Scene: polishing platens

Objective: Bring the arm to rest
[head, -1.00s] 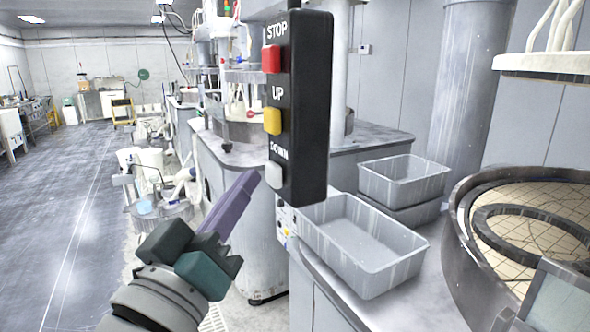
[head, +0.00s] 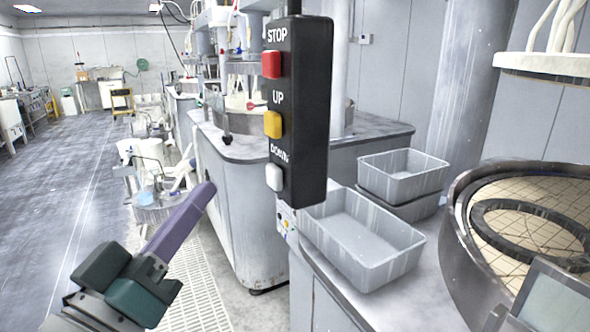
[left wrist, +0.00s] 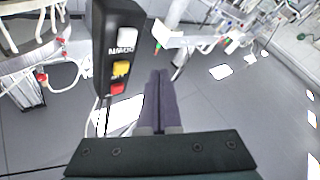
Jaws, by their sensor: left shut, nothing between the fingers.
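My left gripper (head: 208,190) is in the lower left of the head view, its purple fingers shut together with nothing between them. It is left of and below the hanging black control box (head: 297,110), apart from it. The box carries a red STOP button (head: 271,64), a yellow UP button (head: 273,124) and a white DOWN button (head: 274,177). In the left wrist view the shut fingers (left wrist: 159,75) point away beside the box (left wrist: 117,50). My right gripper is not in view.
Grey bins (head: 362,240) stand on the bench at right, next to a round platen machine (head: 465,200). More polishing machines (head: 240,150) line the back. White equipment (head: 150,185) stands beyond the gripper. The floor (head: 60,190) at left is open.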

